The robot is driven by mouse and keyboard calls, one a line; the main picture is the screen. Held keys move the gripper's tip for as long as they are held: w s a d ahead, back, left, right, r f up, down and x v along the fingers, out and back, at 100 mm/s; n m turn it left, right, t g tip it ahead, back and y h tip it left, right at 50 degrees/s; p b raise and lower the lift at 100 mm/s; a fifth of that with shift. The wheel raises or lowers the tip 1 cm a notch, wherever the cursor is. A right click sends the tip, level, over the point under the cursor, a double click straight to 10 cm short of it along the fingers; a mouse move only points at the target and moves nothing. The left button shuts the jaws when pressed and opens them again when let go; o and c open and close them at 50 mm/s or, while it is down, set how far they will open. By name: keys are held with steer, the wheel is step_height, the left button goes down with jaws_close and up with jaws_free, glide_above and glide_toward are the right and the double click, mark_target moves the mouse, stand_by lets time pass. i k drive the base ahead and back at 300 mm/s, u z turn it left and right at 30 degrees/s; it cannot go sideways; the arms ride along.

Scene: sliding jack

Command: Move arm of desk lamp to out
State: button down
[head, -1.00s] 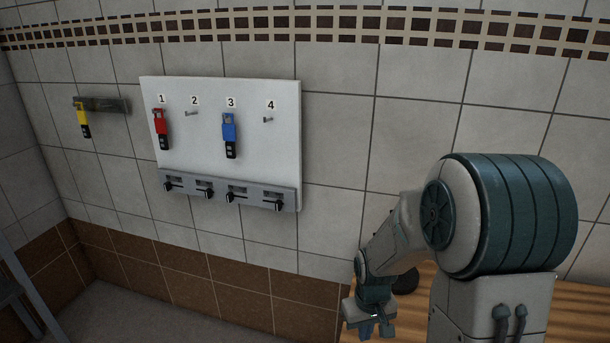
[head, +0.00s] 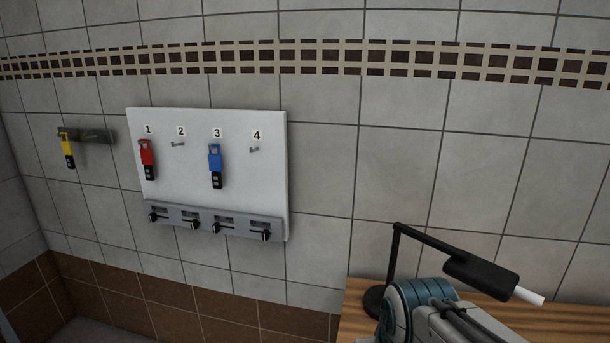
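The black desk lamp (head: 397,262) stands on a wooden desk (head: 353,310) at the lower right of the head view. Its post rises from a round base, and its arm (head: 425,241) slopes down to the right to a black lamp head (head: 481,275) with a white tip (head: 528,296). Part of my own arm covers the right side of the base and some of the desk in front of the lamp. My gripper is not in view now.
A white board (head: 262,188) with numbered hooks hangs on the tiled wall. The wall above the lamp is bare.

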mark_target(498, 283)
steer(key=k, duration=0.5)
steer(key=z, duration=1)
steer(key=i, duration=0.7)
steer(key=z, duration=0.2)
